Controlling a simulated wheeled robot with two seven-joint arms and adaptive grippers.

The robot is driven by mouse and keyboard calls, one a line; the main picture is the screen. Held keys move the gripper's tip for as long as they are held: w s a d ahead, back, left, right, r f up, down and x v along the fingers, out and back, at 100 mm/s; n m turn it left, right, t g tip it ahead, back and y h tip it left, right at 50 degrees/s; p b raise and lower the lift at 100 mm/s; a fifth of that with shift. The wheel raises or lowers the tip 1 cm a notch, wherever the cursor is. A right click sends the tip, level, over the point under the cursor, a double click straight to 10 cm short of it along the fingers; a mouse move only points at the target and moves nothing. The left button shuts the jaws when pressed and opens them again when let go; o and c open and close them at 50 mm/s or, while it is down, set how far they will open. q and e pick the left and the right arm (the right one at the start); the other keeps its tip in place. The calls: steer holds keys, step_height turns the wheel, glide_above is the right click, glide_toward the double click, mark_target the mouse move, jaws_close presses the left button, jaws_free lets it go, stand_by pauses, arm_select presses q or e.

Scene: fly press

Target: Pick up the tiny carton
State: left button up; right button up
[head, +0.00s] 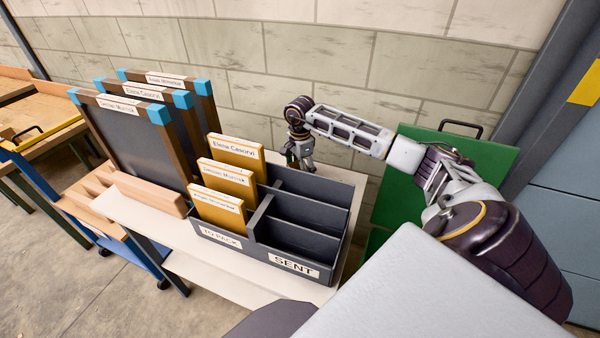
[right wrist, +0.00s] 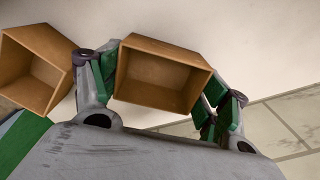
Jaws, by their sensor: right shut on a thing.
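In the right wrist view, a small open-topped brown carton (right wrist: 160,78) sits between the fingers of my right gripper, which is shut on it. A second open brown carton (right wrist: 35,68) of similar look is to its left, outside the fingers. In the head view my right gripper (head: 300,158) points down behind the dark sorting box, close to the block wall. The cartons are hidden there behind the box and its yellow folders. I cannot tell whether the held carton touches the surface below. My left gripper is in neither view.
The dark sorting box (head: 290,267), marked "TO PACK" and "SENT", stands on a pale table (head: 190,262). Several yellow folders (head: 220,205) fill its left side; its right compartments look empty. Framed boards (head: 130,140) stand to the left. A green panel (head: 480,165) is at right.

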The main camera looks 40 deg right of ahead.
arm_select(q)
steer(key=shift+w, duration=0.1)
arm_select(e)
steer(key=shift+r, duration=0.1)
steer(key=shift+r, duration=0.45)
step_height(320, 180, up, 3)
steer(key=shift+r, duration=0.1)
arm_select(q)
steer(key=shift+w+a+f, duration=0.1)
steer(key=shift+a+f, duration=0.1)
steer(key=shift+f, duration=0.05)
arm_select(e)
steer(key=shift+r, duration=2.85)
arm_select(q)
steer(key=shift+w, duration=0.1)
